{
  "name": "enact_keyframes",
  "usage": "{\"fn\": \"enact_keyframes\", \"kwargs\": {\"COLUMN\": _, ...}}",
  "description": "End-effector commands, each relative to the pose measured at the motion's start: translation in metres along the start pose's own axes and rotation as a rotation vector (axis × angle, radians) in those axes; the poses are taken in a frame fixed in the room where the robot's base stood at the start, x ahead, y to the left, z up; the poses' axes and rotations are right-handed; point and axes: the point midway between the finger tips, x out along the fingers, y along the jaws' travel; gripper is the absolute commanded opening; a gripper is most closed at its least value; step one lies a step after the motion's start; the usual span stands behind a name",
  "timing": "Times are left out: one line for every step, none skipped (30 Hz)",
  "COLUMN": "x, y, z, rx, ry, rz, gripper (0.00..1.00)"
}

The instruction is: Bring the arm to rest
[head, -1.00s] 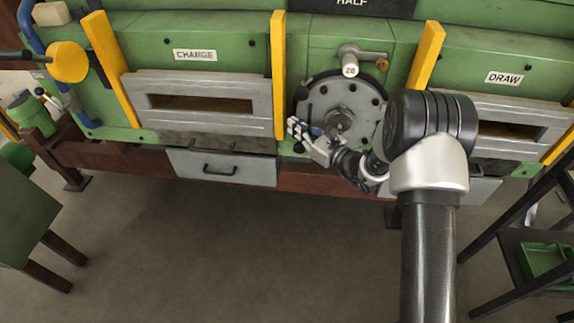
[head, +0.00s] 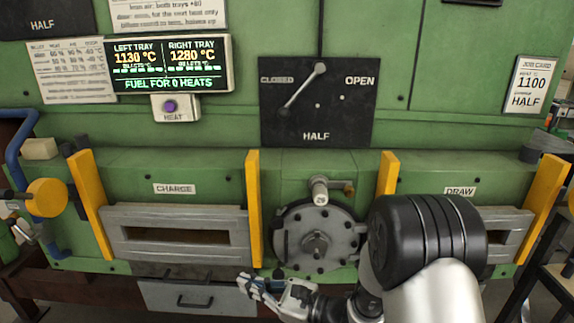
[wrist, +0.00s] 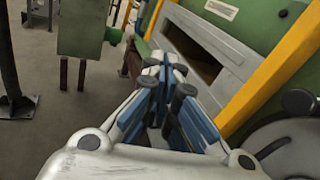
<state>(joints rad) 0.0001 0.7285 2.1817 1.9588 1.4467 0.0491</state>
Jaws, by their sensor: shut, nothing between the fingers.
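My gripper (head: 255,285) is low in front of the green furnace in the head view, pointing left, below the gap between the CHARGE slot and the round bolted cover. In the wrist view my gripper (wrist: 172,75) has its blue-padded fingers together with nothing between them. My arm's dark joint and pale link fill the lower right of the head view and hide part of the DRAW side.
The CHARGE slot (head: 180,236) has a grey frame between yellow posts. The round cover (head: 318,240) is just above my gripper. A display (head: 170,65) reads 1130 and 1280 °C. A lever dial (head: 317,102) stands above. A green stand (wrist: 85,30) is beyond my gripper.

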Motion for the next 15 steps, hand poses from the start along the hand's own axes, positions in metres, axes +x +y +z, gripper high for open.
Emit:
{"fn": "enact_keyframes", "kwargs": {"x": -0.003, "y": 0.018, "z": 0.029, "rx": -0.08, "ry": 0.006, "rz": 0.086, "gripper": 0.0}}
{"fn": "enact_keyframes", "kwargs": {"x": -0.006, "y": 0.03, "z": 0.041, "rx": -0.125, "ry": 0.016, "rz": 0.14, "gripper": 0.0}}
{"fn": "enact_keyframes", "kwargs": {"x": -0.011, "y": 0.047, "z": 0.055, "rx": -0.186, "ry": 0.032, "rz": 0.211, "gripper": 0.0}}
{"fn": "enact_keyframes", "kwargs": {"x": -0.016, "y": 0.059, "z": 0.064, "rx": -0.233, "ry": 0.047, "rz": 0.263, "gripper": 0.0}}
{"fn": "enact_keyframes", "kwargs": {"x": -0.022, "y": 0.071, "z": 0.072, "rx": -0.282, "ry": 0.062, "rz": 0.314, "gripper": 0.0}}
{"fn": "enact_keyframes", "kwargs": {"x": -0.031, "y": 0.086, "z": 0.081, "rx": -0.349, "ry": 0.086, "rz": 0.379, "gripper": 0.0}}
{"fn": "enact_keyframes", "kwargs": {"x": -0.038, "y": 0.098, "z": 0.087, "rx": -0.4, "ry": 0.105, "rz": 0.427, "gripper": 0.0}}
{"fn": "enact_keyframes", "kwargs": {"x": -0.047, "y": 0.108, "z": 0.091, "rx": -0.453, "ry": 0.127, "rz": 0.474, "gripper": 0.0}}
{"fn": "enact_keyframes", "kwargs": {"x": -0.059, "y": 0.122, "z": 0.096, "rx": -0.525, "ry": 0.158, "rz": 0.535, "gripper": 0.0}}
{"fn": "enact_keyframes", "kwargs": {"x": -0.069, "y": 0.131, "z": 0.098, "rx": -0.579, "ry": 0.183, "rz": 0.58, "gripper": 0.0}}
{"fn": "enact_keyframes", "kwargs": {"x": -0.079, "y": 0.139, "z": 0.1, "rx": -0.635, "ry": 0.21, "rz": 0.623, "gripper": 0.0}}
{"fn": "enact_keyframes", "kwargs": {"x": -0.093, "y": 0.149, "z": 0.101, "rx": -0.71, "ry": 0.248, "rz": 0.678, "gripper": 0.0}}
{"fn": "enact_keyframes", "kwargs": {"x": -0.104, "y": 0.155, "z": 0.101, "rx": -0.767, "ry": 0.279, "rz": 0.718, "gripper": 0.0}}
{"fn": "enact_keyframes", "kwargs": {"x": -0.116, "y": 0.161, "z": 0.101, "rx": -0.824, "ry": 0.311, "rz": 0.758, "gripper": 0.0}}
{"fn": "enact_keyframes", "kwargs": {"x": -0.132, "y": 0.167, "z": 0.1, "rx": -0.901, "ry": 0.357, "rz": 0.808, "gripper": 0.0}}
